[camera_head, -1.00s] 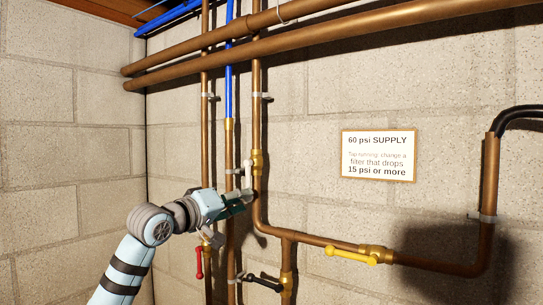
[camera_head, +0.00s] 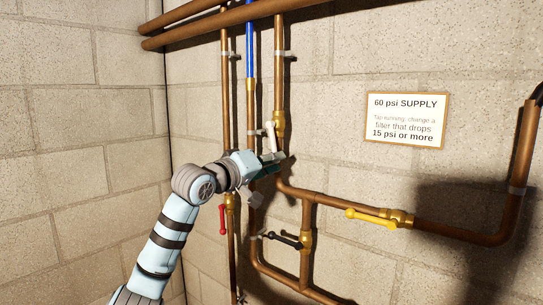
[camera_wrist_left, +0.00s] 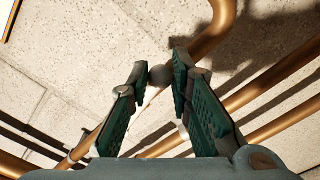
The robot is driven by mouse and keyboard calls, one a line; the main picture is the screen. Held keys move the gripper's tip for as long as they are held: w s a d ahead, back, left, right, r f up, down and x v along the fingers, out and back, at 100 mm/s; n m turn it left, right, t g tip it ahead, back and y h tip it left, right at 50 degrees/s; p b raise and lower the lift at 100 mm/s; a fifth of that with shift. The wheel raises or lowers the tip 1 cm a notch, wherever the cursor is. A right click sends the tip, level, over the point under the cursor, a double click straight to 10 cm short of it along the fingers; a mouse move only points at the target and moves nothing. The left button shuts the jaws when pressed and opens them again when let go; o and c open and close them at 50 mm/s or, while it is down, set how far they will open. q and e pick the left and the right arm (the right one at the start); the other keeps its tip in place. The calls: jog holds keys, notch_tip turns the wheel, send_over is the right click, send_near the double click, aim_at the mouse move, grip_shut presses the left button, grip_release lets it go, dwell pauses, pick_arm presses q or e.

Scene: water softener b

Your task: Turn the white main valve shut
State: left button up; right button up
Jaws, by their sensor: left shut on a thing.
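The white main valve's white lever (camera_head: 271,134) points up, nearly upright, beside the brass valve body (camera_head: 280,124) on a vertical copper pipe. My left gripper (camera_head: 276,160) comes in from the left and is at the lever's lower end, shut on it. Its jaws hide that end in the head view. In the left wrist view, the two dark green fingers of my left gripper (camera_wrist_left: 163,82) stand on either side of a rounded grey end between their tips. My right gripper is not in view.
A red lever (camera_head: 222,220) hangs below my left wrist. A black lever (camera_head: 284,240) and a yellow lever (camera_head: 370,217) sit on lower pipes. A supply sign (camera_head: 407,120) is on the block wall to the right. Copper pipes run close around my left gripper.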

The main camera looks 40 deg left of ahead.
pick_arm(q)
jog(key=shift+d+r, duration=0.3)
jog(key=shift+d, duration=0.15)
jog(key=shift+d+r+p, duration=0.5)
jog(key=shift+d+p, duration=0.3)
jog(key=shift+p, duration=0.05)
jog(key=shift+d, duration=0.2)
jog(key=shift+c, duration=0.3)
